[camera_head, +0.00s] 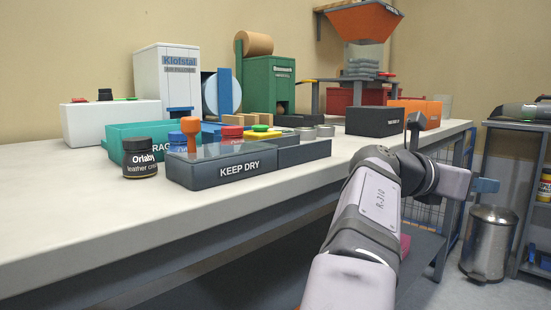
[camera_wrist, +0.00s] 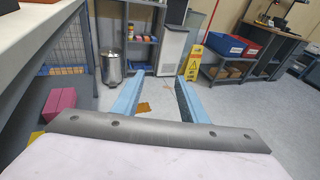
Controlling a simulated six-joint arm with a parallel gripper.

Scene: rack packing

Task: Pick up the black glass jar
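The black glass jar (camera_head: 140,158) stands upright on the white bench top near its front edge, left of the KEEP DRY box. It has a dark lid and an "Orlaby" leather cream label. My gripper (camera_head: 487,185) is far to the right of the jar, past the bench's front edge and pointing away from it. In the wrist view, the two blue fingers of my gripper (camera_wrist: 156,78) are spread apart with only floor between them. The jar does not show in the wrist view.
The grey KEEP DRY box (camera_head: 215,171) stands right beside the jar, and a teal bin (camera_head: 120,137) stands close behind it. The bench top (camera_head: 60,205) is clear to the left and in front. A metal trash can (camera_head: 488,245) stands on the floor at right.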

